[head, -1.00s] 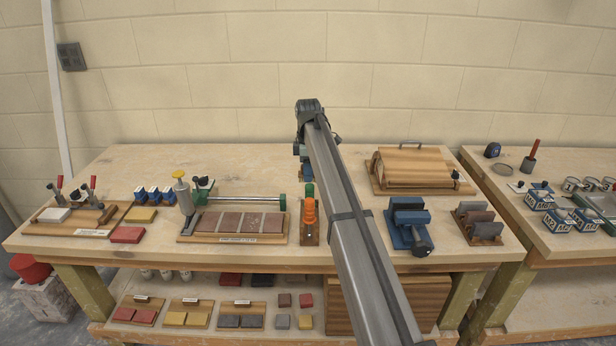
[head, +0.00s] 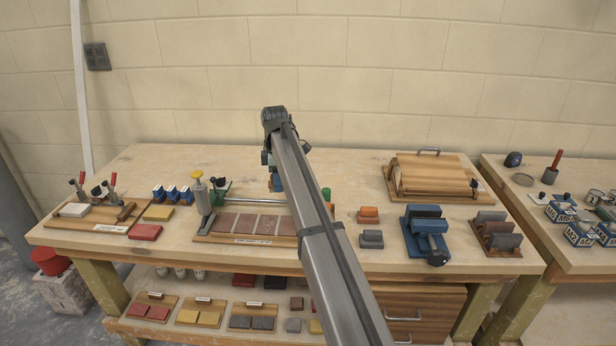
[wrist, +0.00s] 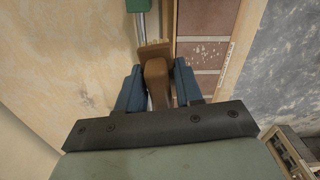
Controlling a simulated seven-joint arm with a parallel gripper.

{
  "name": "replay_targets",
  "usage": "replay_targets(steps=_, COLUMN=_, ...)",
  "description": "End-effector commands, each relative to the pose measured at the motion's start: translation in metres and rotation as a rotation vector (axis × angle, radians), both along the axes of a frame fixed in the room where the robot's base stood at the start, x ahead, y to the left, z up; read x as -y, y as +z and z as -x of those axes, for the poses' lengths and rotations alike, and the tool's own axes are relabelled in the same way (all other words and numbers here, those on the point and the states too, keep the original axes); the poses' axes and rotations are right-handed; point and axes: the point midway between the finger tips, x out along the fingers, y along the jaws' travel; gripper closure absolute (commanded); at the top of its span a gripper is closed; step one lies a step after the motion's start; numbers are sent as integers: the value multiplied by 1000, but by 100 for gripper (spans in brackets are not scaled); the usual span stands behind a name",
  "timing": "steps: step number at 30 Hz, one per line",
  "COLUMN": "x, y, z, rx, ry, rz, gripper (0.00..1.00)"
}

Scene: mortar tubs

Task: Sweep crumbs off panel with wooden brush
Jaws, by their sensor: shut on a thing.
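The panel is a row of reddish tiles (head: 235,222) set in a wooden board, at the front middle of the bench in the head view. It also shows at the right in the wrist view (wrist: 201,86), with pale specks, likely crumbs, on one tile (wrist: 207,50). My gripper (head: 274,172) is behind the panel in the head view, partly hidden by my arm. In the wrist view my gripper (wrist: 157,82) has its blue fingers shut on the wooden brush (wrist: 156,72), bristles pointing up the picture. The brush is beside the board; contact cannot be told.
A metal rail with a green end block (wrist: 138,5) runs along the board. A clamp board (head: 90,216) stands at the left. A blue vise (head: 425,228), a wooden box (head: 432,172) and small blocks (head: 369,215) are at the right. The bench's back left is clear.

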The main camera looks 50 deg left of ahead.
Motion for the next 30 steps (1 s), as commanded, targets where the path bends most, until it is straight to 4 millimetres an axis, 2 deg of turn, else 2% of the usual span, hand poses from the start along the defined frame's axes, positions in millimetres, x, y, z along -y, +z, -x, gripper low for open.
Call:
replay_targets(steps=1, x=-2, y=1, z=21, rx=1, ry=21, rz=-2, gripper=89)
replay_targets(steps=3, x=-4, y=2, z=43, rx=1, ry=42, rz=-3, gripper=89)
replay_targets(steps=8, x=-1, y=3, z=83, rx=1, ry=59, rz=-4, gripper=89)
replay_targets(steps=10, x=7, y=3, z=94, rx=1, ry=39, rz=-3, gripper=89)
replay_targets(steps=14, x=20, y=1, z=96, rx=-2, ry=-45, rz=2, gripper=89)
replay_targets(steps=23, x=20, y=-1, z=96, rx=-5, ry=-152, rz=9, gripper=89)
replay_targets(steps=30, x=20, y=-16, z=96, rx=-5, ry=-155, rz=11, gripper=89)
